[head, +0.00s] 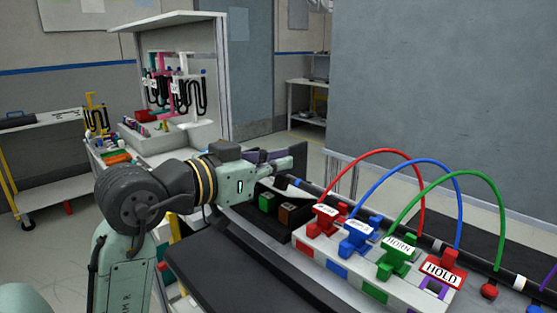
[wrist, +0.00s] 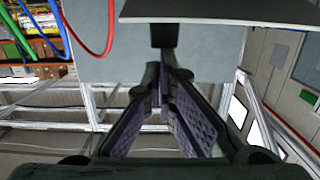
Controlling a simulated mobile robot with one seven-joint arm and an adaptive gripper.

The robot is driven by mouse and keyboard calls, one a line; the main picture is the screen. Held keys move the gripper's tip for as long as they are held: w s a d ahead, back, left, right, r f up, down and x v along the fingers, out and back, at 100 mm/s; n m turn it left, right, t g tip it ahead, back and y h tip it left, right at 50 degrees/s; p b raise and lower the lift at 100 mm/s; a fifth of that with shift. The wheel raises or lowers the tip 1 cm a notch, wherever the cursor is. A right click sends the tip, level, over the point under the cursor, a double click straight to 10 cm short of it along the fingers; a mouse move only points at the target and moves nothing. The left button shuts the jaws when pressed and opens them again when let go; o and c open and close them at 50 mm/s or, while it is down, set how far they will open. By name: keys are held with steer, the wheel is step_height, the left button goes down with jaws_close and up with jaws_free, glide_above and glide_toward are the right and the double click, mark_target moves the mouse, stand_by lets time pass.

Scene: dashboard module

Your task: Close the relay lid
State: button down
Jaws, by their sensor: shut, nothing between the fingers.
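My gripper (head: 291,162) reaches rightward above the left end of the dashboard module. In the wrist view its two dark ribbed fingers (wrist: 168,78) meet at the tips, shut with nothing between them. Below it in the head view is a dark relay compartment with a green relay (head: 266,203) and a brown relay (head: 291,213). A wide dark flat panel (head: 215,265) lies at the compartment's near side; I cannot tell for sure whether it is the relay lid. A thin grey plate (wrist: 225,10) crosses the top of the wrist view, and its identity is unclear.
Red, blue, green and HOLD-labelled red connectors (head: 441,271) stand on the white block (head: 345,265) to the right. Red, blue and green cables arch above them (head: 459,172). A black bar (head: 400,228) runs behind. A shelf unit (head: 180,80) stands at the back left.

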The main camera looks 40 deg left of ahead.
mark_target(280, 182)
steer(key=s+f+t+b, duration=0.1)
steer(key=b, duration=0.2)
steer(key=f+t+b, duration=0.1)
steer(key=f+b, duration=0.1)
steer(key=b, duration=0.2)
steer(key=s+f+t+b, duration=0.1)
steer(key=t+b, duration=0.1)
steer(key=b, duration=0.2)
steer(key=shift+s+f+h, duration=0.2)
steer(key=shift+s+h, duration=0.1)
steer(key=shift+s, duration=0.05)
steer(key=shift+s+a+f+t+b, duration=0.1)
steer(key=shift+s+f+t+b, duration=0.15)
steer(key=shift+t+b, duration=0.7)
steer(key=shift+r, duration=0.1)
steer(key=shift+s+r, duration=0.1)
steer(key=shift+r, duration=0.1)
